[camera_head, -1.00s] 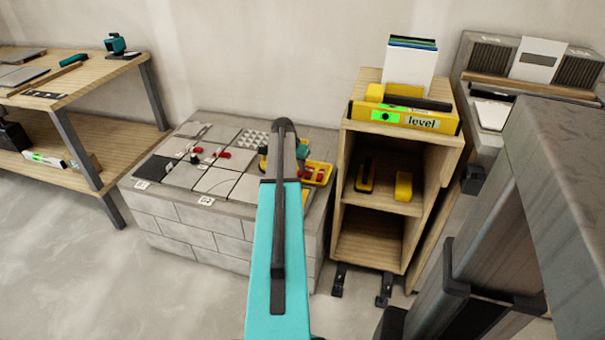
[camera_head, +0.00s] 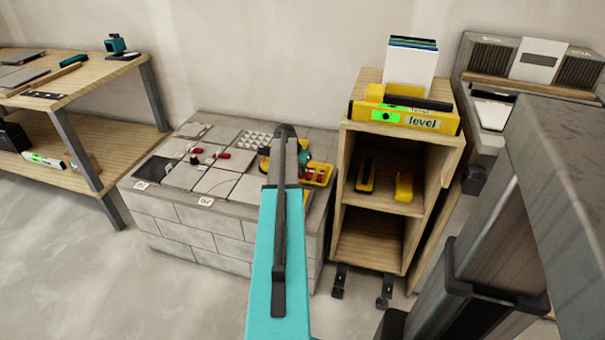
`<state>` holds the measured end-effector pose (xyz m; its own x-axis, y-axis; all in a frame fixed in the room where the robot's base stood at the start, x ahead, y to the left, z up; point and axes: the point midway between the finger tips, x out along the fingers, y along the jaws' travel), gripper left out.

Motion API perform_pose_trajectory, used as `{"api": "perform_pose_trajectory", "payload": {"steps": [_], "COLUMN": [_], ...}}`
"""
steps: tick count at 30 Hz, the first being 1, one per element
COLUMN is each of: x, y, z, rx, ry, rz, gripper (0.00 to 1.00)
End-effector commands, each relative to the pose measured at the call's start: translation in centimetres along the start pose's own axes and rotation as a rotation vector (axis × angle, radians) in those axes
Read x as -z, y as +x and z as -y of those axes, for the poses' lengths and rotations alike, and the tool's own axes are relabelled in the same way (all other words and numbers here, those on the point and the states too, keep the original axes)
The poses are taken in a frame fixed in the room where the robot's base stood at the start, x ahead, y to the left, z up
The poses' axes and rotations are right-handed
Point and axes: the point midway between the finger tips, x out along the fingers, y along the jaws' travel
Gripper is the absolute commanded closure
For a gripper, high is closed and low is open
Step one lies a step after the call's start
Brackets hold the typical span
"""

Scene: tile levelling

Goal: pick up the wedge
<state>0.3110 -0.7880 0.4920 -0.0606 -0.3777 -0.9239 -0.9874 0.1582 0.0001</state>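Two small red pieces that look like wedges lie on the tiled top of the grey block stand: one red wedge (camera_head: 197,150) towards the left and another red wedge (camera_head: 223,155) to its right. More red pieces (camera_head: 313,174) lie in a yellow tray (camera_head: 327,179) at the stand's right end. I cannot tell which wedge is meant. My teal and dark arm reaches over the right part of the stand.
A dark knob-like piece (camera_head: 193,160) stands on the tiles. Right of the stand is a wooden shelf unit (camera_head: 383,225) with a yellow level (camera_head: 405,117) on top. A wooden workbench (camera_head: 100,75) is at the left. Open floor lies in front.

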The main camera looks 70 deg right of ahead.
Motion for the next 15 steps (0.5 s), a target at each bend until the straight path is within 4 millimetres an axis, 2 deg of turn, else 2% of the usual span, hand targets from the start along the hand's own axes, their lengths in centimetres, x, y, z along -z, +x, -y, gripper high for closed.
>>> {"api": "perform_pose_trajectory", "payload": {"steps": [15], "x": [0.21], "y": [-0.43], "z": [-0.02], "rx": [0.000], "ry": [0.000], "rz": [-0.001], "gripper": [1.00]}}
